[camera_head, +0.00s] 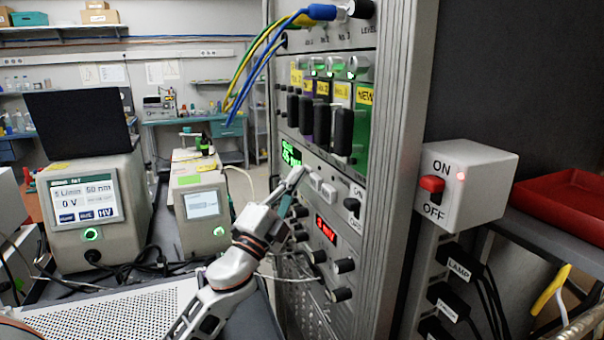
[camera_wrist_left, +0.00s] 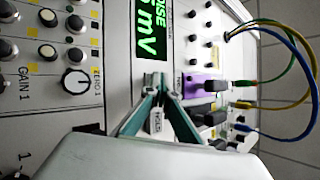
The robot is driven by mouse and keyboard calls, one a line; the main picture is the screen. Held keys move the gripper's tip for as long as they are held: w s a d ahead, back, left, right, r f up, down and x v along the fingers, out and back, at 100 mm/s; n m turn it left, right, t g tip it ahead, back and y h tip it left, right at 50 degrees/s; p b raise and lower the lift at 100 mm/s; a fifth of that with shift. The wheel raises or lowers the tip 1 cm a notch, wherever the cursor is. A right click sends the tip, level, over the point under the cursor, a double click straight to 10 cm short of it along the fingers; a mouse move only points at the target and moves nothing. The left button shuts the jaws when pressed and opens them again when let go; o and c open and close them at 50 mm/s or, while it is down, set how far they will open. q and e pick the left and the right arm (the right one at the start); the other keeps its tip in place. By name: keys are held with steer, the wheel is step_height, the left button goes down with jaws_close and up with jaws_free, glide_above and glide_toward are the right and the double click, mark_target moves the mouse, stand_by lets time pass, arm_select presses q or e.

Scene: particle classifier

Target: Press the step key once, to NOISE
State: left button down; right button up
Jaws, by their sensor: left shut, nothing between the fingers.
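The rack panel holds a lit green display (camera_head: 291,152); in the wrist view the display (camera_wrist_left: 148,28) is turned sideways, with a small line that looks like NOISE and a large mV reading. My left gripper (camera_head: 299,174) is shut and empty, its fingertips at the row of light keys just below the display. In the left wrist view the fingertips (camera_wrist_left: 160,82) meet at the panel and hide the key under them, so I cannot tell whether it is pressed. A white key (camera_wrist_left: 156,121), its label looking like HOLD, shows between the fingers. Another key (camera_head: 329,191) stands to the right.
Black plugs (camera_head: 321,122) stick out above the keys, with yellow and blue cables (camera_head: 262,60) arching left. Knobs (camera_head: 344,266) and a red display (camera_head: 325,229) lie below. An ON/OFF switch box (camera_head: 478,185) is at right.

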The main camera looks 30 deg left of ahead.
arm_select(q)
steer(key=shift+s+a, duration=0.75)
steer(key=shift+s, duration=0.2)
steer(key=s+a, duration=0.3)
steer(key=shift+s+a, duration=0.1)
steer(key=shift+s, duration=0.3)
steer(key=shift+f, duration=0.1)
stand_by(0.7)
